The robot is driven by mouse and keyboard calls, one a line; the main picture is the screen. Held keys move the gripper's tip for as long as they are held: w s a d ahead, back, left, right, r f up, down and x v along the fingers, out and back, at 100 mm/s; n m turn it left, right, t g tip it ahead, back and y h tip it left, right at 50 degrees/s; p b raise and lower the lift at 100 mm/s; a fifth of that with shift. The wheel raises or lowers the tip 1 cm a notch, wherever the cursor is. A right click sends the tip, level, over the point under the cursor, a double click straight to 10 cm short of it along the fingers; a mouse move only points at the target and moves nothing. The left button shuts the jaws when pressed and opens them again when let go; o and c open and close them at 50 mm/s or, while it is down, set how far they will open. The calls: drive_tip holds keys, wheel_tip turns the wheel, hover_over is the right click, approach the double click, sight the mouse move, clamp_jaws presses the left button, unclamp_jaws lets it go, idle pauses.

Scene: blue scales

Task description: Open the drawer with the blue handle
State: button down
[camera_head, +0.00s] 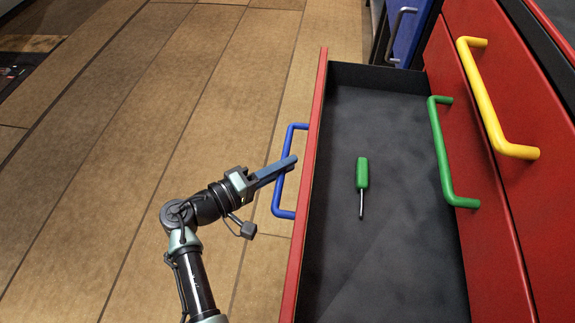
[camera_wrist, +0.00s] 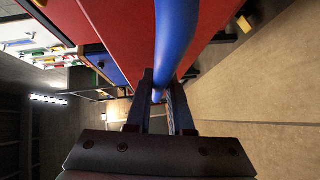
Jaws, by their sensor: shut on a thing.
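The blue handle (camera_head: 278,200) is on the front of a red drawer (camera_head: 312,170) that stands pulled out from its cabinet. My gripper (camera_head: 280,170) is shut on the middle of the handle. In the wrist view the blue handle (camera_wrist: 176,40) runs down between the two dark fingers of my gripper (camera_wrist: 160,95). The open drawer has a dark grey inside, and a green-handled screwdriver (camera_head: 362,182) lies in it.
Above the open drawer, the red cabinet (camera_head: 500,220) has drawer fronts with a green handle (camera_head: 440,150) and a yellow handle (camera_head: 487,95). A blue front with a grey handle (camera_head: 399,32) is at the back. The wooden floor (camera_head: 120,180) to the left is mostly clear.

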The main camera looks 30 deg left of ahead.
drive_tip(key=c, duration=0.8)
unclamp_jaws()
drive_tip(key=p+v, duration=0.4)
drive_tip(key=v, duration=0.9)
